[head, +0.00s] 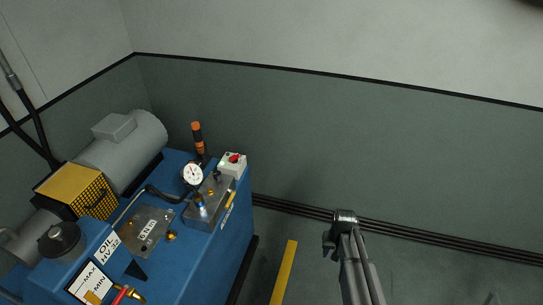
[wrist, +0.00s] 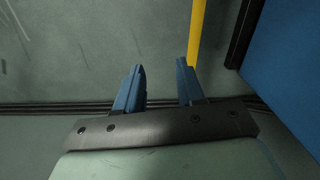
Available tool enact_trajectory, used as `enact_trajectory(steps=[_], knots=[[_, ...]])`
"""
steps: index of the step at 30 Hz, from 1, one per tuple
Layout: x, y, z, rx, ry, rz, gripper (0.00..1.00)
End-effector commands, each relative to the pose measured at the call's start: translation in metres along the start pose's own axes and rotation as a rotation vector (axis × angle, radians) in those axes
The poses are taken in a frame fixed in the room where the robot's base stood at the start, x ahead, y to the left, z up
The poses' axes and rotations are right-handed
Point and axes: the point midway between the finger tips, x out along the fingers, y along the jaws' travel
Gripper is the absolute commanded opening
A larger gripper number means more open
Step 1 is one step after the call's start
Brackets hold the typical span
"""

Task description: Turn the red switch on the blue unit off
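The blue unit (head: 205,255) stands on the left in the head view, and part of its blue side (wrist: 289,80) shows at the right in the wrist view. The red switch (head: 235,157) sits on a small light grey box (head: 232,168) at the unit's far right corner. Its exact setting is too small to tell. My gripper (wrist: 160,70) is open and empty, with two blue fingers apart over the floor. In the head view my arm is to the right of the unit, well clear of the switch. The switch is outside the wrist view.
Close to the switch are a pressure gauge (head: 192,174), an orange-topped black lever (head: 198,138) and a metal valve block (head: 209,203). A yellow floor line (head: 284,272) runs between the unit and my arm. A green-grey wall (head: 340,140) stands behind. The space right of the unit is clear.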

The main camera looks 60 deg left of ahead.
Motion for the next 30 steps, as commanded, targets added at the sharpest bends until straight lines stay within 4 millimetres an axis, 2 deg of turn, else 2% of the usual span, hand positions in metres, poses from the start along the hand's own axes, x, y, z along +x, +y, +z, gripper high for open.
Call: enact_trajectory(steps=[1,3,5,11,15,19,21,24,27,30], knots=[[-0.013,-0.026,-0.034,-0.033,0.022,-0.007,0.38],[-0.031,-0.059,-0.065,-0.074,0.045,-0.016,0.38],[-0.049,-0.089,-0.091,-0.115,0.062,-0.026,0.38],[-0.116,-0.194,-0.169,-0.286,0.112,-0.064,0.38],[-0.172,-0.270,-0.219,-0.445,0.137,-0.093,0.38],[-0.232,-0.333,-0.268,-0.635,0.151,-0.123,0.38],[-0.265,-0.355,-0.298,-0.758,0.153,-0.140,0.38],[-0.296,-0.372,-0.331,-0.944,0.141,-0.167,0.38],[-0.302,-0.384,-0.349,-1.132,0.113,-0.199,0.38],[-0.303,-0.392,-0.358,-1.320,0.091,-0.237,0.38]])
